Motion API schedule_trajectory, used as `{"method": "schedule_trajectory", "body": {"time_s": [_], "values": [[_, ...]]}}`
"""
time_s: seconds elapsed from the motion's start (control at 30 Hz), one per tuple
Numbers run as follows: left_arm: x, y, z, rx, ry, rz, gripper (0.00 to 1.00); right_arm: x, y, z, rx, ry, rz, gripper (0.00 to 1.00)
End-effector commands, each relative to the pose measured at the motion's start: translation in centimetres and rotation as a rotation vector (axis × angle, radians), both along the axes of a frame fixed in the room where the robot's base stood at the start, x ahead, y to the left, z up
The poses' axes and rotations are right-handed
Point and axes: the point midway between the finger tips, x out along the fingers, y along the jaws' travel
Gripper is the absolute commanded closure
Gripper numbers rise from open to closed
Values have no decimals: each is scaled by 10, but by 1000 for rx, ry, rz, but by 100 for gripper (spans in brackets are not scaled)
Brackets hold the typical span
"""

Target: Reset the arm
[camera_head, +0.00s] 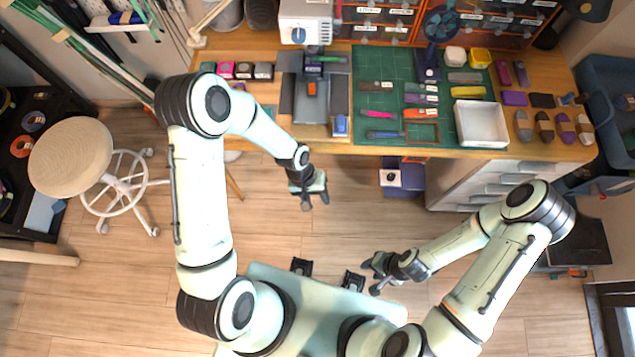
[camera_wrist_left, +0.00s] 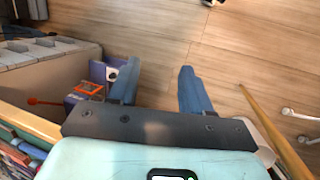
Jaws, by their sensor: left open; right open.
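My left gripper (camera_head: 316,198) hangs over the wooden floor just in front of the workbench (camera_head: 375,149). It is open and empty, and its two blue fingers (camera_wrist_left: 157,88) stand wide apart in the left wrist view with bare floor between them. My right gripper (camera_head: 372,276) is lower in the head view, near my own base, over the floor. It is open and holds nothing that I can see. Both grippers are clear of the bench. I see no cords clearly in either view.
The bench carries a green cutting mat (camera_head: 383,75) with tools and a white tray (camera_head: 482,123). A round stool (camera_head: 70,158) stands at the left. A purple box (camera_head: 402,177) sits on the floor under the bench front, beside white drawers (camera_head: 485,184). Open floor lies between.

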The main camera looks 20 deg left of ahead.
Motion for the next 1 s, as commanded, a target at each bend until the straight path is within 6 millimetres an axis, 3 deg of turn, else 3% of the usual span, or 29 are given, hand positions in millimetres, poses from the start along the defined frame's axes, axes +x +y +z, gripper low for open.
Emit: {"method": "schedule_trajectory", "body": {"time_s": [0.77,0.87,1.0], "values": [[-7,1,-8,-8,3,4,51,0,0,0,0,0,0,57],[-26,3,-27,-26,14,23,51,0,0,0,0,0,0,57],[-76,12,-66,-45,17,72,51,0,0,-1,0,0,0,57]]}}
